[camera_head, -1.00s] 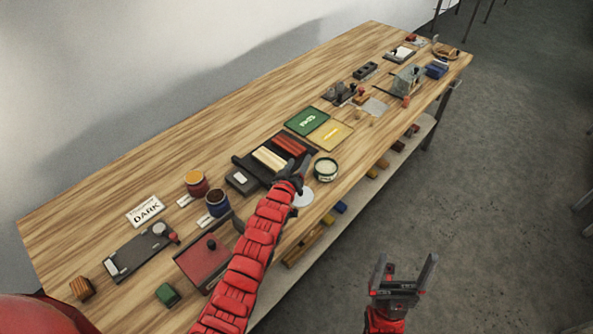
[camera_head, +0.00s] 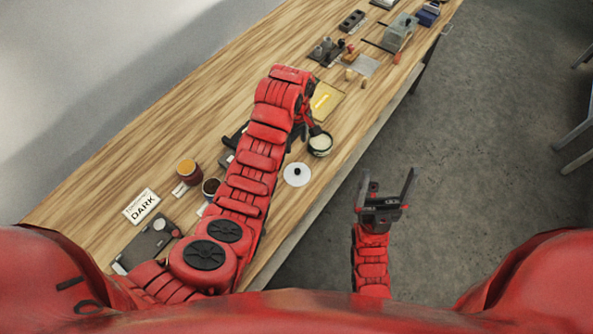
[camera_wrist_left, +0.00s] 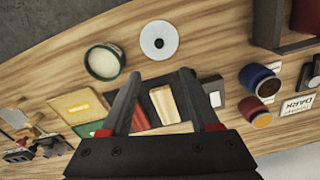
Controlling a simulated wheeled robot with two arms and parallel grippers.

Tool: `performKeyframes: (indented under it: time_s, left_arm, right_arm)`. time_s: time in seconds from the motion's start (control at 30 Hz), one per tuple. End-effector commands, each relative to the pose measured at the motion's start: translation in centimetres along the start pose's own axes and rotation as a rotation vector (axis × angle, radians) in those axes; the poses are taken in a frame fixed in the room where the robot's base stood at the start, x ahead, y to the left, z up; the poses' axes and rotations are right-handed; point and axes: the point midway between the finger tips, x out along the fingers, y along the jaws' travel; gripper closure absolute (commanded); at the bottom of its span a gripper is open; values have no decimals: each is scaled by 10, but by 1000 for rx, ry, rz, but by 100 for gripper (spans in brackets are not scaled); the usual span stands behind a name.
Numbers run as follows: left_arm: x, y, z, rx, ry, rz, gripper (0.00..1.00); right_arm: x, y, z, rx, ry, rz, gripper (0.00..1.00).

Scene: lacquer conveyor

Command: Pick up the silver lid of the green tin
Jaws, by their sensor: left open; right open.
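The silver lid (camera_head: 297,174) is a pale round disc with a dark knob, lying flat on the table near its front edge. It also shows in the left wrist view (camera_wrist_left: 159,40), beyond my fingertips. The green tin (camera_head: 320,143) stands open beside it with pale contents, and shows in the left wrist view (camera_wrist_left: 104,61) left of the lid. My left gripper (camera_wrist_left: 159,78) is open and empty, above the table; in the head view its fingers (camera_head: 311,128) are partly hidden near the tin. My right gripper (camera_head: 388,187) is open and empty, off the table's front side.
A yellow panel (camera_head: 325,101) lies behind the tin. Several tools and a grey box (camera_head: 398,32) are farther back.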

Motion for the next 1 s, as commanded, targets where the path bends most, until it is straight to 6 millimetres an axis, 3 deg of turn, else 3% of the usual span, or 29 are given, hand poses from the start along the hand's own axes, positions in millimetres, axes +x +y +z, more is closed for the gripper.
performKeyframes:
  time_s: [0.1,0.2,0.4,0.6,0.77,1.0]
  left_arm:
    - [11,1,-1,-2,-1,7,38]
    - [41,1,0,-1,1,7,38]
    - [80,2,-1,-1,3,7,38]
    - [104,2,-1,0,3,7,38]
    - [107,2,0,0,3,7,38]
    - [131,-2,11,2,-2,-2,38]
  right_arm:
    - [-8,0,1,0,0,0,11]
    - [-37,-2,6,0,0,0,11]
    - [-74,-4,13,0,0,0,11]
    - [-97,-5,16,0,0,0,11]
    - [-98,-5,17,0,1,0,11]
    - [-65,-3,11,0,1,0,11]
